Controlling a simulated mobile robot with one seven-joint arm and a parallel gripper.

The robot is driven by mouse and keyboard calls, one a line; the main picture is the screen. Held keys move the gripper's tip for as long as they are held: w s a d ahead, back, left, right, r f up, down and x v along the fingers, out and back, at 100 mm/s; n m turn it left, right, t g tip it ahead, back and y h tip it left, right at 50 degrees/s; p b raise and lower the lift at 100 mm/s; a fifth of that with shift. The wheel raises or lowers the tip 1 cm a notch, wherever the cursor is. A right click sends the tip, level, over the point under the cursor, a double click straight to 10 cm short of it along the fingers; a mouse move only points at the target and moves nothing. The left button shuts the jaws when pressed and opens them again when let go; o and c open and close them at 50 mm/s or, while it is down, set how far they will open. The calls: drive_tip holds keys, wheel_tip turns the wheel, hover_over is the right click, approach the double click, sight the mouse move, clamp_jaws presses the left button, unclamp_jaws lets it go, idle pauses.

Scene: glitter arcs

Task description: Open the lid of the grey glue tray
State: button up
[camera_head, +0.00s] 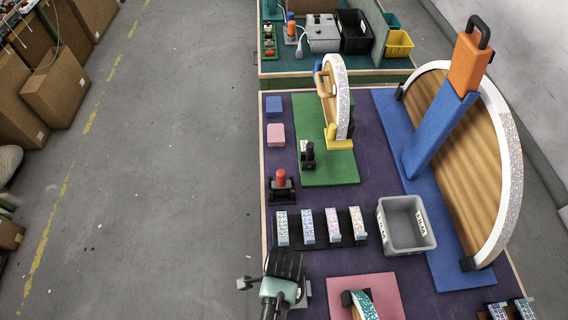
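A light grey box (323,36) stands on the far teal-topped table, near its middle. Its top looks covered, with a small dark part on it; it is too small to tell whether this is a lid or a handle. A second grey tray (382,230) stands on the near purple table; it is open on top, looks empty and bears white labels with dark print. I cannot read the word glue on either.
A black bin (355,46) and a yellow bin (399,44) stand right of the far grey box. A large glittered arch (513,170) and a smaller one (343,95) stand on the near table. Grey floor (170,160) is clear at left.

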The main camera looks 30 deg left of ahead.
drive_tip(key=shift+c, duration=0.3)
clamp_jaws()
idle(1.1)
